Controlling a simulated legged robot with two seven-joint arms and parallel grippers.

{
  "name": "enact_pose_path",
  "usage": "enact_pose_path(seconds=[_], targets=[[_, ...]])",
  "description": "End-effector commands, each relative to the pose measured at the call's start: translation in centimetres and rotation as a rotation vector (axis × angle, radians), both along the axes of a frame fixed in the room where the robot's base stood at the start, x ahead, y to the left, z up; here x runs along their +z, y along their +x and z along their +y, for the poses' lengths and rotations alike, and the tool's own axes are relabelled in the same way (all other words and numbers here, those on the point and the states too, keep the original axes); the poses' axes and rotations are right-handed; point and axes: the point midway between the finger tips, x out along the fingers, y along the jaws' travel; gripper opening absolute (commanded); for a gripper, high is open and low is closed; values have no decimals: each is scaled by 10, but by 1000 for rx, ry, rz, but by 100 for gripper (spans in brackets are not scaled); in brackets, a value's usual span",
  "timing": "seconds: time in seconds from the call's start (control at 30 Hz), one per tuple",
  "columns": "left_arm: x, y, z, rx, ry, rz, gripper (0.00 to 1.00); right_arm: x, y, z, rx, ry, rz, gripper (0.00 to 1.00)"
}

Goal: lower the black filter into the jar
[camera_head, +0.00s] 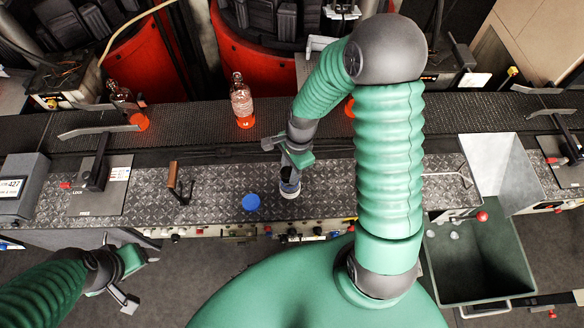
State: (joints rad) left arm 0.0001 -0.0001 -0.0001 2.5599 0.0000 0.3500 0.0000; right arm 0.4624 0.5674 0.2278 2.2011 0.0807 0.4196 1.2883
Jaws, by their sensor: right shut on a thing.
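A small glassy jar (289,189) with blue and white showing stands on the dark diamond-plate counter, near its front edge. My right gripper (288,168) comes down from above, directly over the jar's mouth. It is shut on a small dark thing, most likely the black filter, which is largely hidden by the gripper. I cannot tell whether the filter is inside the jar's rim or just above it. My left gripper (139,281) is at the lower left, in front of the counter, with its fingers spread and empty.
A round blue lid (250,202) lies left of the jar. Bottles (241,103) stand on orange discs on the conveyor (195,118) behind. A black tool with a brown handle (174,178) is farther left. A green bin (480,262) stands at the right, below a metal chute (497,168).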

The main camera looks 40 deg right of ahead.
Motion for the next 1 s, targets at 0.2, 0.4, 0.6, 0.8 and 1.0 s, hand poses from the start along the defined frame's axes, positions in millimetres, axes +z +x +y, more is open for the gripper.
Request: enact_pose_path(seconds=[0.2, 0.4, 0.6, 0.8, 1.0], targets=[[0, 0, 0, 0, 0, 0, 72, 0, 0, 0, 0, 0, 0, 0], [1, 0, 0, 0, 0, 0, 72, 0, 0, -1, -1, 0, 0, 0], [4, 0, 0, 0, 0, 0, 72, 1, -1, -5, -1, 0, 0, 0], [5, 0, 0, 0, 0, 0, 72, 0, -1, -8, 0, 0, -1, 0], [4, 0, 0, 0, 0, 0, 72, 0, -1, -8, 0, 0, 0, 0]])
